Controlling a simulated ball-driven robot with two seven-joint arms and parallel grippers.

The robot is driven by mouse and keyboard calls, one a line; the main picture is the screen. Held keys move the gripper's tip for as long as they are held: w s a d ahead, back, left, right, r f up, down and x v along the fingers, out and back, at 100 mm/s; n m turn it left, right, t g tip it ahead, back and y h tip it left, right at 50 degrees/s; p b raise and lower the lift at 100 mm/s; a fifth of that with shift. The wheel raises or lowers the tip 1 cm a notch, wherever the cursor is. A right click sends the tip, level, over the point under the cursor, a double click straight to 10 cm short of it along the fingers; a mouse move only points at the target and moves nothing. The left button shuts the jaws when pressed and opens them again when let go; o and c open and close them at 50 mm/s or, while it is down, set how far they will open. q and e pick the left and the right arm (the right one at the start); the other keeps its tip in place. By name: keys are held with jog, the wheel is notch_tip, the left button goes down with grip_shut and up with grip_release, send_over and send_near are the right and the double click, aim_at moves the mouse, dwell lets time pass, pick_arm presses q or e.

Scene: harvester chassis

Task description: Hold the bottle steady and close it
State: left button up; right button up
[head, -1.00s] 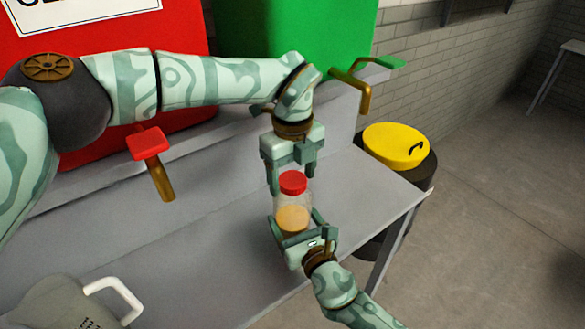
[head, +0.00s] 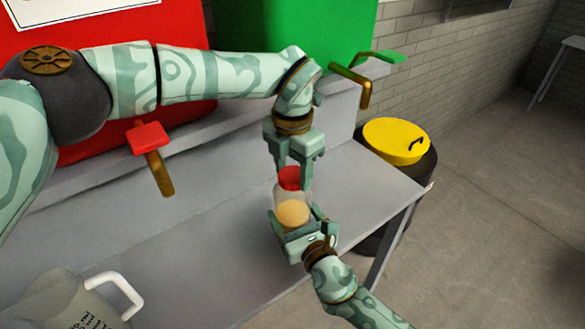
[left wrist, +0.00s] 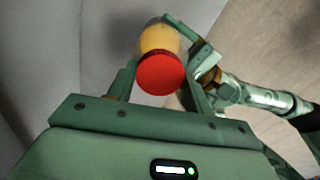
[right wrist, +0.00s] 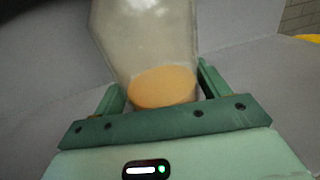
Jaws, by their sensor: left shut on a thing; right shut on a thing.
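The clear bottle (head: 290,202) with orange-yellow contents stands upright, held above the grey counter. Its red lid (head: 290,179) sits on top; I cannot tell how tightly. My left gripper (head: 291,170) comes down from above and is shut on the red lid, a finger on each side. The lid (left wrist: 160,73) also shows between the fingers in the left wrist view. My right gripper (head: 294,217) comes from the lower right and is shut around the lower part of the bottle. In the right wrist view the bottle (right wrist: 150,40) fills the space between the fingers, and its lid is out of frame.
A grey jug (head: 60,300) with a white handle stands at the lower left. Red-handled (head: 150,140) and green-handled (head: 378,58) taps project from the red and green containers. A yellow-lidded bin (head: 397,140) stands beyond the counter's right end. The counter's middle (head: 200,240) is clear.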

pick_arm(q)
jog(key=m, duration=0.9)
jog(key=shift+m, duration=0.3)
jog(key=m, duration=1.7)
jog(key=o, duration=1.2)
notch_tip(320, 180, up, 12)
jog(key=shift+f, duration=0.1)
